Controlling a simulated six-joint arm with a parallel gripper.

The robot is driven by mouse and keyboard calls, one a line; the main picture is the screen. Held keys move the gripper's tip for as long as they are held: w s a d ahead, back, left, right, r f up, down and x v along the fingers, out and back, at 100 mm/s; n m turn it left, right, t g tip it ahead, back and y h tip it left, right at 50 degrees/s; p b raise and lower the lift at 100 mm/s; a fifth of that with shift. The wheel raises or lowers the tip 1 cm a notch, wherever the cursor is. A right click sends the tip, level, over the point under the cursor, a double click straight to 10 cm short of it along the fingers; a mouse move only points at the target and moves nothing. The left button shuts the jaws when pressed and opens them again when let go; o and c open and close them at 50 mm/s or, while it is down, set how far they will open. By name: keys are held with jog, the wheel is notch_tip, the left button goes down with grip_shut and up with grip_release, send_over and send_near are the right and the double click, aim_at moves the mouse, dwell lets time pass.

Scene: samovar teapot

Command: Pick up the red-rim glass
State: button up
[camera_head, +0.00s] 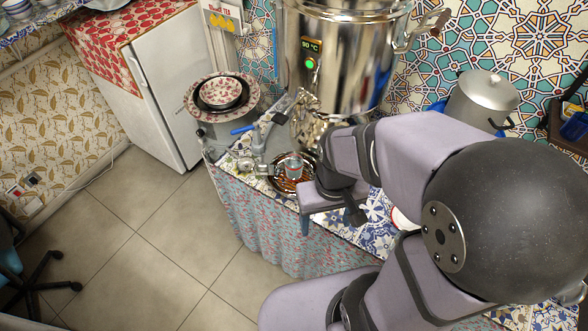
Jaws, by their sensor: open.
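A small clear glass (293,166) stands on a round tray with a brown-orange pattern (291,186), under the samovar's tap area. A reddish tint shows on it, but it is too small to be sure of the rim colour. My gripper (330,219) is open, just right of and nearer than the glass, at the front edge of the counter. Its fingers point down, with nothing seen between them. My arm hides much of the counter to the right, where a white piece with a red edge (402,219) shows partly.
A large steel samovar (345,60) stands behind the glass. Patterned dishes (221,93) are stacked farther left. A lidded pot (482,100) stands at right.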

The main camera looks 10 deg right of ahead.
jog(key=m+t+b, duration=0.3)
jog(key=t+b, duration=0.8)
jog(key=b, duration=0.9)
send_near(296, 169)
jog(key=w+a+f, duration=0.1)
jog(key=w+a, duration=0.1)
jog(key=a, duration=0.1)
jog(key=w+f+t+h+b, duration=0.1)
jog(key=w+b, duration=0.1)
jog(key=b, duration=0.1)
jog(key=w+d+f+t+h+b, duration=0.1)
jog(key=w+t+b, duration=0.1)
jog(key=b, duration=0.2)
jog(key=w+d+f+t+b, duration=0.1)
jog(key=t+b, duration=0.1)
jog(key=b, duration=0.1)
jog(key=shift+w+d+h, duration=0.15)
jog(key=shift+w+h, duration=0.25)
jog(key=shift+d+f+n+b, duration=0.25)
jog(key=shift+f+n+b, duration=0.15)
jog(key=shift+f, duration=0.25)
jog(key=shift+p+x, duration=0.4)
jog(key=shift+x, duration=3.3)
jog(key=shift+a+f, duration=0.15)
jog(key=shift+a, duration=0.05)
